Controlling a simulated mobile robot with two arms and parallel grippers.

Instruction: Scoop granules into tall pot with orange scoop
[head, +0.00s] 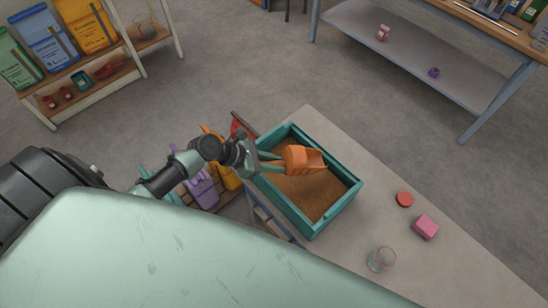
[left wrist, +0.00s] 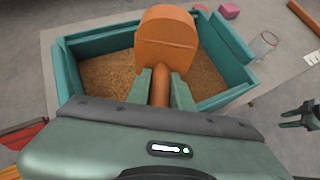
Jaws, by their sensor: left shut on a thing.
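My left gripper (head: 268,163) is shut on the handle of the orange scoop (head: 304,159), and holds it over the teal bin (head: 336,209) of brown granules (head: 312,193). In the left wrist view the scoop (left wrist: 165,40) stands out ahead of the fingers of the left gripper (left wrist: 161,88), above the granules (left wrist: 108,77). I cannot tell whether the scoop holds granules. A clear glass pot (head: 381,259) stands on the table, apart from the bin. My right gripper (left wrist: 288,118) shows at the right of the left wrist view, its fingers apart and empty.
The grey table (head: 455,272) also carries a red round lid (head: 404,199) and a pink block (head: 425,227). A shelf with bags (head: 45,40) stands at back left, a workbench (head: 410,50) at back right. Table space around the pot is mostly clear.

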